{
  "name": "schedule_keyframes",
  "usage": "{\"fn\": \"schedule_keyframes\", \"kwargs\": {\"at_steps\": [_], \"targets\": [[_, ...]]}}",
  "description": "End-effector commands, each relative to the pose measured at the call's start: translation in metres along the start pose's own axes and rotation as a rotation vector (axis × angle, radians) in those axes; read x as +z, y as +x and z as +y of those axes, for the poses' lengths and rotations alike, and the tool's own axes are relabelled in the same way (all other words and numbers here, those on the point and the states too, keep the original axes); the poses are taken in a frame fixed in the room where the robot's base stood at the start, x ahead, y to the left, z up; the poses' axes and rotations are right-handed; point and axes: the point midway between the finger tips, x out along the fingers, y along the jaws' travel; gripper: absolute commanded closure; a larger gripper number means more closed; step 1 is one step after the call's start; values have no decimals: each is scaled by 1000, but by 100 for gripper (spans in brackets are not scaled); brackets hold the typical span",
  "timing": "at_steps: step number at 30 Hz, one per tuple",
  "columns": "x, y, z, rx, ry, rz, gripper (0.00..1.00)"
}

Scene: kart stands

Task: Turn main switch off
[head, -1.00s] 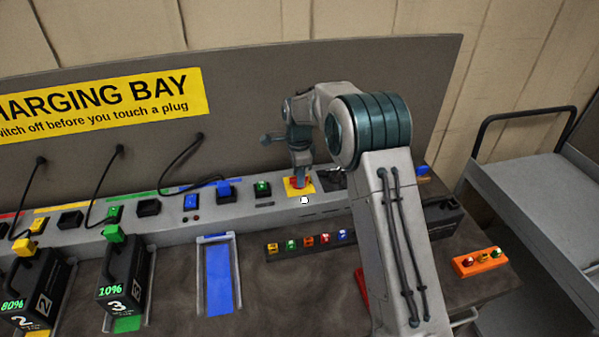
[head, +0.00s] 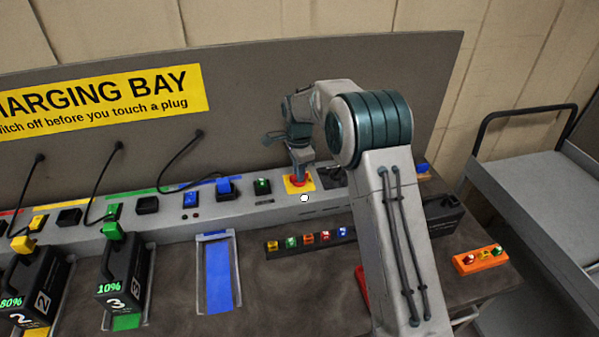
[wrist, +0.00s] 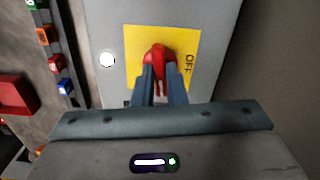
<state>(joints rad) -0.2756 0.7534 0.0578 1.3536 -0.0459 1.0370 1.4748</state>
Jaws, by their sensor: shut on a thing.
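The main switch is a red handle (wrist: 158,58) on a yellow plate (wrist: 187,42) marked OFF, set in the grey console. In the wrist view my gripper (wrist: 159,72) points at the switch with its two fingers closed on either side of the red handle. In the head view my gripper (head: 301,174) reaches down onto the switch, and the yellow plate (head: 291,187) shows around it. The fingers hide part of the handle, so its exact angle is hard to tell.
A white round lamp or button (wrist: 107,60) is beside the plate. A black strip with small coloured blocks (head: 290,243) lies in front. Batteries numbered 2 (head: 42,290) and 3 (head: 122,265) stand left. A grey cart (head: 530,190) stands right.

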Motion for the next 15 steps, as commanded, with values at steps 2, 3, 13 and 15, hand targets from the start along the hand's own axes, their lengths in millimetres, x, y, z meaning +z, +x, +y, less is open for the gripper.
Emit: {"fn": "schedule_keyframes", "kwargs": {"at_steps": [2, 3, 13, 15], "targets": [[0, 0, -1, -4, -60, 1, 100], [0, 0, -1, -4, -95, 1, 100], [0, -1, -1, -5, -408, 2, 100], [0, -1, -1, -5, -474, 2, 100]]}}
